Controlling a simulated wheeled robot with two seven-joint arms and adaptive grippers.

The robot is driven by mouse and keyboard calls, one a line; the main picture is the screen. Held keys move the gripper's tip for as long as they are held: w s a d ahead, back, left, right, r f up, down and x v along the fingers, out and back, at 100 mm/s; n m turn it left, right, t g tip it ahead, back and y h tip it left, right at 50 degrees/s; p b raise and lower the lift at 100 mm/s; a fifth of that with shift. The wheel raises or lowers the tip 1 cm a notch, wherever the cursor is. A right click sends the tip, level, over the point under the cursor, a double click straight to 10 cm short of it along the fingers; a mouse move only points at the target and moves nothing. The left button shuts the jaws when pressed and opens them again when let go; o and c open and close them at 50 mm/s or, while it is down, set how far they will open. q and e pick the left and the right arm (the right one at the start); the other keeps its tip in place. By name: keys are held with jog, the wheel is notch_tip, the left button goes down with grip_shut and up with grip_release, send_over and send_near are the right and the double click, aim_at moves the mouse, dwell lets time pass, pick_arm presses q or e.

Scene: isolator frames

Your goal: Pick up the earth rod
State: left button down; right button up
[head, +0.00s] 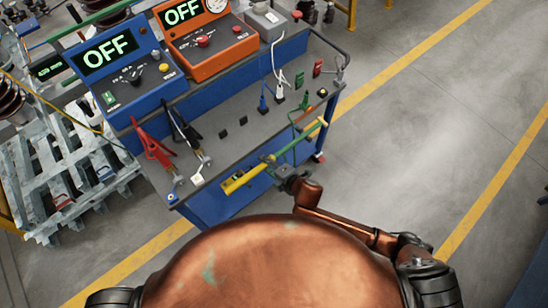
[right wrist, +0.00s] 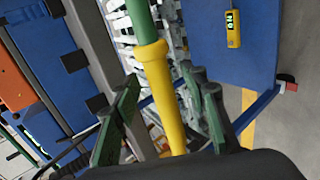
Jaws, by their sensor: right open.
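The earth rod (head: 297,146) has a green shaft and a yellow handle end. In the head view it lies at a slant along the near side of the blue trolley. My right gripper (head: 281,171) is at the rod, near where green meets yellow. In the right wrist view the rod (right wrist: 159,85) runs between the two spread fingers of my right gripper (right wrist: 163,110), with its yellow part and collar between them. The fingers look apart from it, and the rod's lower end is hidden by the gripper body. My left gripper is not in view.
The blue trolley (head: 209,207) carries a blue instrument (head: 131,77) and an orange one (head: 212,46), both reading OFF. Red clamps (head: 153,149) and black clamps (head: 184,133) lie on its top. A yellow meter (right wrist: 233,29) shows by a blue panel. The floor at right is clear.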

grip_shut()
dwell(0.4)
